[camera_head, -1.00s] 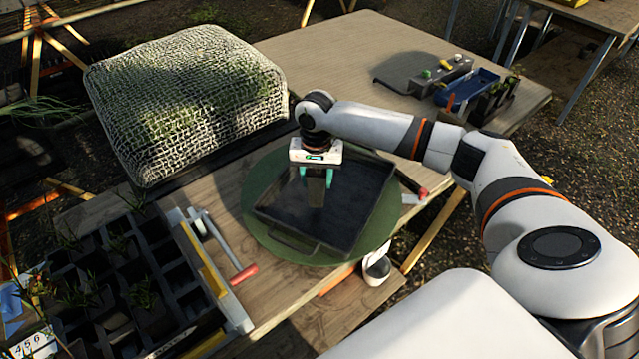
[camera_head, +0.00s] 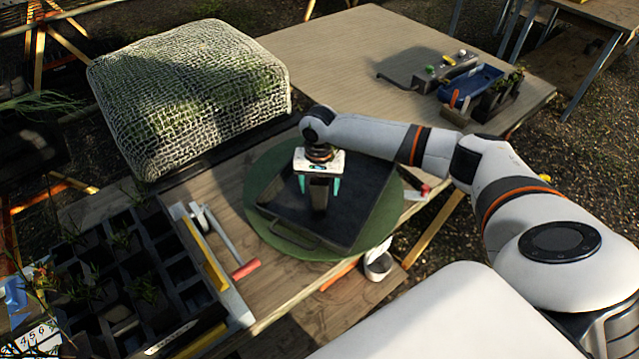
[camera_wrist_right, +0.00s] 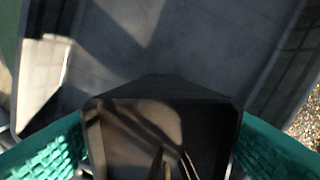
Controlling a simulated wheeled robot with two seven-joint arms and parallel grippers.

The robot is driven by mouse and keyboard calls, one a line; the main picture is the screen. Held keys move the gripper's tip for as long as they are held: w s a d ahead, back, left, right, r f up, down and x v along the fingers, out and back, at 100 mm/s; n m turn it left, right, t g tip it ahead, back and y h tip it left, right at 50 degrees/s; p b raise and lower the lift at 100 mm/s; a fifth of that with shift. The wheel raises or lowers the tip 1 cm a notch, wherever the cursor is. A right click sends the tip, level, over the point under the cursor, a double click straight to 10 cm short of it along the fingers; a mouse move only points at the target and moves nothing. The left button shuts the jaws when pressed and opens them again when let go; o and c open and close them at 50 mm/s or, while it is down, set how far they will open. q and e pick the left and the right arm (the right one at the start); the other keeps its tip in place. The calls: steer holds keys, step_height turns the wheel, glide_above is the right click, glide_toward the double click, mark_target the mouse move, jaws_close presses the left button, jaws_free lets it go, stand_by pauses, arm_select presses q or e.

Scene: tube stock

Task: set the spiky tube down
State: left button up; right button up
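The spiky tube (camera_head: 319,194) is a dark square pot standing in the black tray (camera_head: 357,222). In the right wrist view, thin spiky leaves (camera_wrist_right: 172,165) show inside the tube (camera_wrist_right: 205,130), near the bottom edge. In the head view, small gaps show between fingers and tube. The tube looks upright; its base is hard to see. My left gripper is not in view.
The tray sits on a round green mat (camera_head: 265,228). A black multi-cell crate (camera_head: 125,270) with plants stands at left, beside a red-handled tool (camera_head: 245,269). A mesh-covered block (camera_head: 190,95) is behind. A blue tray (camera_head: 470,85) is far right. The back table is mostly clear.

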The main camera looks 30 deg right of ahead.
steer(key=shift+r, duration=0.1)
step_height(320, 180, up, 12)
steer(key=shift+r+b, duration=0.1)
steer(key=shift+b, duration=0.55)
